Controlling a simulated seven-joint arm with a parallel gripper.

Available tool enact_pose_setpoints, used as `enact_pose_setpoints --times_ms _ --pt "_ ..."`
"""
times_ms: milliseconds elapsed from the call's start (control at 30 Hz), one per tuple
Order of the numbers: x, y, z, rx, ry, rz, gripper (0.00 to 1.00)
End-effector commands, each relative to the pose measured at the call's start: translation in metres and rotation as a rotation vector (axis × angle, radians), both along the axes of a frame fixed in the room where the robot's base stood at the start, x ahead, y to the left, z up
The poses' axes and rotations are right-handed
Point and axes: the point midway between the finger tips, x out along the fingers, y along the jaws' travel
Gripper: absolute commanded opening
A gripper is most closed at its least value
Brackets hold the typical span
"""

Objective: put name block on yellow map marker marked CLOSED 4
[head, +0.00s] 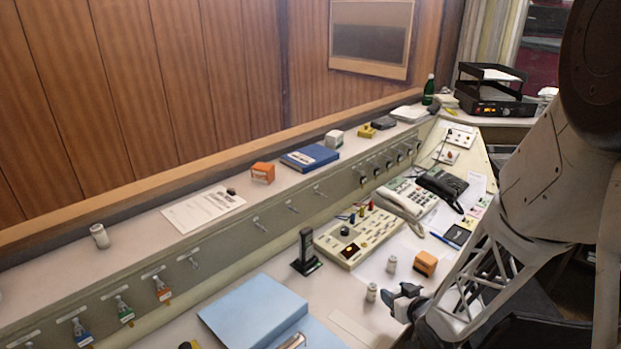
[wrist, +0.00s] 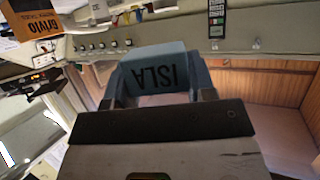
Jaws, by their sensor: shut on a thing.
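A blue-grey name block (wrist: 152,75) lettered ISLA, upside down in the wrist view, is held between the two fingers of my gripper (wrist: 160,88). In the head view my gripper (head: 404,298) is low at the right, above the desk, beside small white cylinders and an orange box. The block is hard to tell from the fingers there. A small yellow object (head: 366,131) sits on the back ledge, too small to read. I cannot make out a marker reading CLOSED 4 in either view.
An orange box (head: 425,263) and white cylinders (head: 371,292) stand close to my gripper. A keyed console (head: 358,237), a black upright holder (head: 306,252) and a blue folder (head: 254,310) lie to the left. Phones (head: 440,190) are farther back. Coloured tags hang on the ledge front.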

Motion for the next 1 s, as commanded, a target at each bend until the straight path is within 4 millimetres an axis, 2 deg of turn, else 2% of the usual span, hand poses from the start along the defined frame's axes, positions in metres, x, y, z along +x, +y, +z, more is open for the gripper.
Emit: enact_pose_setpoints --times_ms 33,100,267,600,800,1000 --pt "0.021 -0.003 0.009 -0.002 -0.005 -0.02 0.28" --pt "0.048 -0.006 0.021 -0.002 -0.005 -0.055 0.28" --pt "0.108 -0.011 0.051 -0.001 -0.005 -0.134 0.28" --pt "0.225 0.002 0.13 0.001 -0.004 -0.284 0.28" --pt "0.278 0.023 0.179 0.001 -0.002 -0.344 0.28" --pt "0.304 0.037 0.207 0.0 -0.002 -0.369 0.28"
